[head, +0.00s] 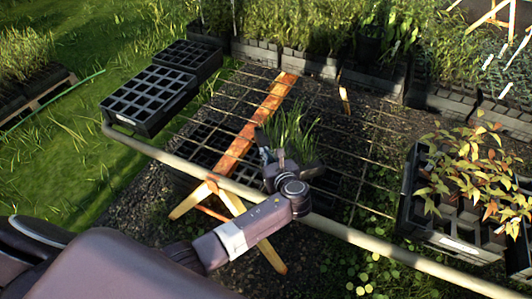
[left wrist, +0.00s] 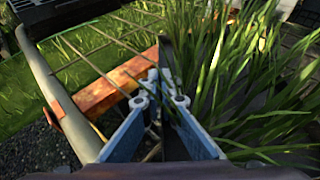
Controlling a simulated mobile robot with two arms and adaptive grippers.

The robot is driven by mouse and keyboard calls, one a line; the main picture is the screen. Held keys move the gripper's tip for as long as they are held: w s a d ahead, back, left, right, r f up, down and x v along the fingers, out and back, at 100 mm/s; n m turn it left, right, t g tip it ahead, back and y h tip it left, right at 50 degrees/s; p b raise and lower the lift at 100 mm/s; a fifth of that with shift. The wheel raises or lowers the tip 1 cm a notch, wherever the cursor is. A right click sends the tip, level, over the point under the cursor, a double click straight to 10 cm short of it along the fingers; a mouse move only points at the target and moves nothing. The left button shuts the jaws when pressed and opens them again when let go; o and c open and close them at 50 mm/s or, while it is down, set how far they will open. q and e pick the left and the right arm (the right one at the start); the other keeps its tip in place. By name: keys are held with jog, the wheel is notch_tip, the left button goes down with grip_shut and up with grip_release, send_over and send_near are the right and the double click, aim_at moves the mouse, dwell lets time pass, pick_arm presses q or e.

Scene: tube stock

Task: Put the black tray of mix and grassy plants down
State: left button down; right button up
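The black tray (left wrist: 178,62) with tall grassy plants (left wrist: 240,75) is at my left gripper (left wrist: 166,88). In the left wrist view its dark wall runs up between the blue fingers, which look closed on it. In the head view the grassy plants (head: 290,132) rise just beyond my left gripper (head: 272,157), over the wire mesh bench top (head: 345,140). My gripper and wrist hide much of the tray, so I cannot tell whether its underside touches the mesh. My right gripper is not in view.
A grey pipe rail (head: 390,255) runs along the near edge of the mesh. An orange wooden beam (head: 265,112) crosses it. Empty black cell trays (head: 150,97) stand at left, potted plants (head: 305,62) at the back, and a leafy plant crate (head: 450,240) at right. Mesh beside the tray is bare.

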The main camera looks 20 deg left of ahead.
pick_arm(q)
jog(key=shift+f, duration=0.15)
jog(key=c, duration=2.6)
grip_release()
jog(key=o, duration=0.5)
jog(key=shift+s+f, duration=0.1)
jog(key=shift+f, duration=0.1)
jog(key=v, duration=1.2)
jog(key=shift+r, duration=0.15)
